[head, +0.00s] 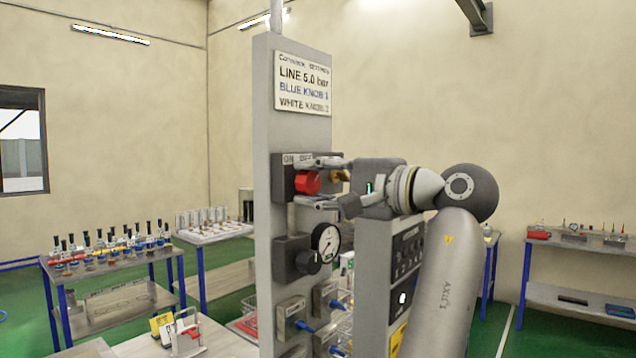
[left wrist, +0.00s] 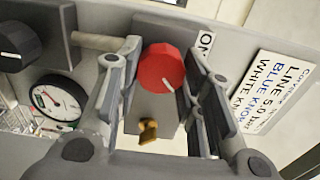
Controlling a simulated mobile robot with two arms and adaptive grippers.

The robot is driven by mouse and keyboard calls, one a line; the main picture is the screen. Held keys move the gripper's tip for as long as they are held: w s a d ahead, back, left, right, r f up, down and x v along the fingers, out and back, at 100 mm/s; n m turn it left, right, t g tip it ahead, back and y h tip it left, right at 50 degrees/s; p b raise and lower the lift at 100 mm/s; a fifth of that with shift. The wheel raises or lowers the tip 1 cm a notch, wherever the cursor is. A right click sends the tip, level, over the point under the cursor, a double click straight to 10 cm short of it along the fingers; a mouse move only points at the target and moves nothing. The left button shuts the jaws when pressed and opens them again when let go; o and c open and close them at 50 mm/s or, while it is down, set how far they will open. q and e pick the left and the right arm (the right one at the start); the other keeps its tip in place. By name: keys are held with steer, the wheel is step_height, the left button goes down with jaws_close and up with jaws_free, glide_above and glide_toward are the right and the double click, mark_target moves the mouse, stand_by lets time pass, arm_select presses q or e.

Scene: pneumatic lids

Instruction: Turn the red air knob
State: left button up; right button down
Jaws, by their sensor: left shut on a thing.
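The red air knob (head: 307,182) sits on a dark block on the grey upright panel (head: 263,110), under a small label plate (head: 297,159). In the left wrist view the red knob (left wrist: 160,68) has a white pointer mark toward the lower right, and "ON" shows beside it. My left gripper (head: 312,181) is shut on the knob, with one finger above and one below it in the head view. In the left wrist view its fingers (left wrist: 166,60) stand on either side of the knob. My right gripper is not in view.
A brass fitting (head: 340,176) sits right of the knob. Below are a black knob (head: 308,261), a pressure gauge (head: 326,242) and blue-tipped valves (head: 301,325). A settings sign (head: 303,84) is above. Tables with small parts (head: 110,250) stand behind at left.

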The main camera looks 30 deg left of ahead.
arm_select(q)
steer(key=shift+r, duration=0.15)
steer(key=o, duration=0.8)
steer(key=shift+o, duration=1.1)
steer(key=shift+a, duration=0.15)
steer(key=d, duration=0.7)
steer(key=shift+s+d, duration=0.25)
steer(key=shift+s, duration=0.05)
steer(key=shift+f, duration=0.2)
